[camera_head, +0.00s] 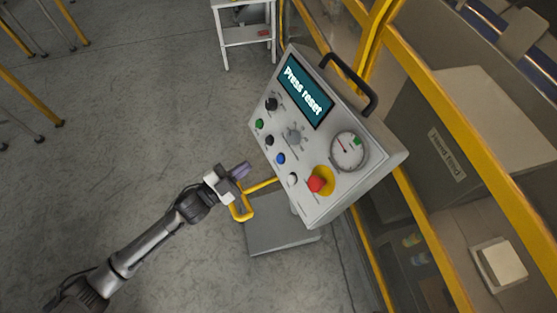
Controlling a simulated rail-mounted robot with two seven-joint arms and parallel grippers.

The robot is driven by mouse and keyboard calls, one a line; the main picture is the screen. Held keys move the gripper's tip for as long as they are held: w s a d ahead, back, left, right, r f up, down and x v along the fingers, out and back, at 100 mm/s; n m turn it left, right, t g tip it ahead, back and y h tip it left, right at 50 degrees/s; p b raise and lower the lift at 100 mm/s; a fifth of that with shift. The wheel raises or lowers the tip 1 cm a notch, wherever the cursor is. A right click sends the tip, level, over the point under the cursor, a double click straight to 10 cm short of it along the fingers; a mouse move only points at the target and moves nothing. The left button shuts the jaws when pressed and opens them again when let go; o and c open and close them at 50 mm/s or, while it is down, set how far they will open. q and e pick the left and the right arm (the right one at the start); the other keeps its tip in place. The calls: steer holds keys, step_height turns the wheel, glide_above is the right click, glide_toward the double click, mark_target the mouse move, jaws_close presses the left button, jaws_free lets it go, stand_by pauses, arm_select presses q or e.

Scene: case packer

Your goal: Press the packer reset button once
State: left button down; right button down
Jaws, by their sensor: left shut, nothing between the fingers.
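A grey control panel (330,125) stands tilted in the middle; its screen (305,90) reads "Press reset". Its left side carries a black knob (271,104), a green button (259,124), a black button (269,140), a blue button (280,159) and a white button (292,179). Their labels are too small to read, so I cannot tell which is reset. My left gripper (241,170) is shut and empty, left of the blue and white buttons and apart from the panel face in the picture. My right gripper is out of view.
A red mushroom button (316,184) on yellow sits near the white button. A grey dial (294,136) and a gauge (349,150) are also on the panel.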

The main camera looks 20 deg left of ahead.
mark_target(279, 159)
arm_select(q)
steer(key=shift+w+a+r+m+g+h, duration=0.15)
steer(key=shift+m+g+h, duration=0.1)
steer(key=shift+m+h, duration=0.3)
steer(key=shift+s+a+r+m+g+h, duration=0.1)
steer(key=shift+r+m+g+h, duration=0.15)
steer(key=shift+m+h, duration=0.3)
steer(key=shift+w+a+r+m+g+h, duration=0.1)
steer(key=shift+m+g+h, duration=0.2)
steer(key=shift+m+h, duration=0.25)
steer(key=shift+d+f, duration=0.1)
steer(key=shift+d, duration=0.05)
steer(key=w+d+f+b, duration=0.4)
steer(key=w+d+b, duration=0.1)
steer(key=shift+d+f, duration=0.15)
steer(key=shift+d, duration=0.15)
stand_by(1.0)
stand_by(0.3)
